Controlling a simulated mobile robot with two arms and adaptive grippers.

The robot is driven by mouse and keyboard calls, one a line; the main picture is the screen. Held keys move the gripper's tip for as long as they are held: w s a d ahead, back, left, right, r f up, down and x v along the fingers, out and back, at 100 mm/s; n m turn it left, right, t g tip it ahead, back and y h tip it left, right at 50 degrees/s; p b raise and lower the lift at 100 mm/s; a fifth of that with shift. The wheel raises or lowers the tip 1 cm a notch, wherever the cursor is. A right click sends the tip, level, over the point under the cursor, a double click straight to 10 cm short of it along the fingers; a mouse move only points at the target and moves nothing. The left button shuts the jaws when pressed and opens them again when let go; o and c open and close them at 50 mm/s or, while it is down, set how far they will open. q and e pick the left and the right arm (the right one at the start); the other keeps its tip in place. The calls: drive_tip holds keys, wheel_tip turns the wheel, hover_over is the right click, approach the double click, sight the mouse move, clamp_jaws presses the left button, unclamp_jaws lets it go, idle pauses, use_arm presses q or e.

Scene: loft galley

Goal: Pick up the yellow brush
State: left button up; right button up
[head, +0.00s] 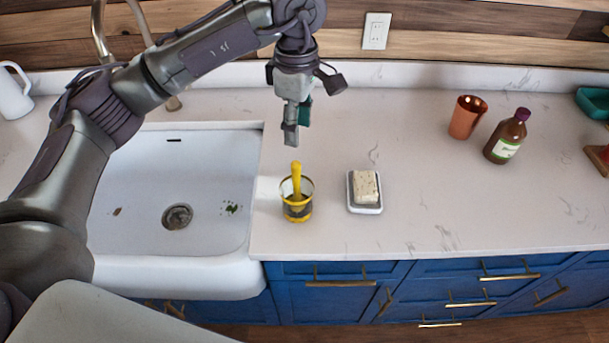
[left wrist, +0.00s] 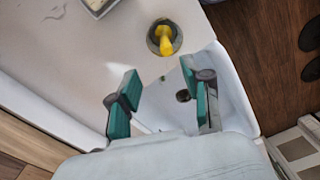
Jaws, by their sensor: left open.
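The yellow brush (head: 296,178) stands upright in a clear cup (head: 309,205) with a yellow rim and base, on the counter just right of the sink. Its handle rises above the rim. In the left wrist view the brush (left wrist: 164,38) shows inside the round cup (left wrist: 151,42), beyond the fingertips. My left gripper (head: 291,135) points down above and slightly behind the brush, apart from it. Its teal-padded fingers show spread and empty in the left wrist view (left wrist: 160,80). My right gripper is not in view.
A white sink (head: 130,220) lies left of the cup. A soap bar (head: 365,186) on a dish (head: 353,205) is to the right. A copper cup (head: 466,118) and a brown bottle (head: 507,136) stand farther right. The counter between is clear.

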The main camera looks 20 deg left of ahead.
sight(296, 163)
use_arm(q)
drive_tip(key=shift+s+f, duration=0.15)
drive_tip(key=shift+f, duration=0.2)
drive_tip(key=f, duration=0.1)
drive_tip(key=s+f+p, duration=0.1)
drive_tip(key=f, duration=0.1)
drive_tip(key=f+p, duration=0.1)
drive_tip(key=f, duration=0.1)
drive_tip(key=shift+s+f, duration=0.25)
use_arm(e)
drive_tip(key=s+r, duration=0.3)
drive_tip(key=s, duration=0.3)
use_arm(q)
drive_tip(key=f+p, duration=0.3)
drive_tip(key=shift+w+a, duration=0.1)
drive_tip(key=shift+w, duration=0.2)
wheel_tip(296, 163, down, 3)
drive_tip(key=shift+f+p, duration=0.2)
drive_tip(key=shift+p, duration=0.5)
drive_tip(key=shift+f, duration=0.25)
drive_tip(key=c, duration=0.8)
clamp_jaws()
drive_tip(key=shift+w, duration=0.1)
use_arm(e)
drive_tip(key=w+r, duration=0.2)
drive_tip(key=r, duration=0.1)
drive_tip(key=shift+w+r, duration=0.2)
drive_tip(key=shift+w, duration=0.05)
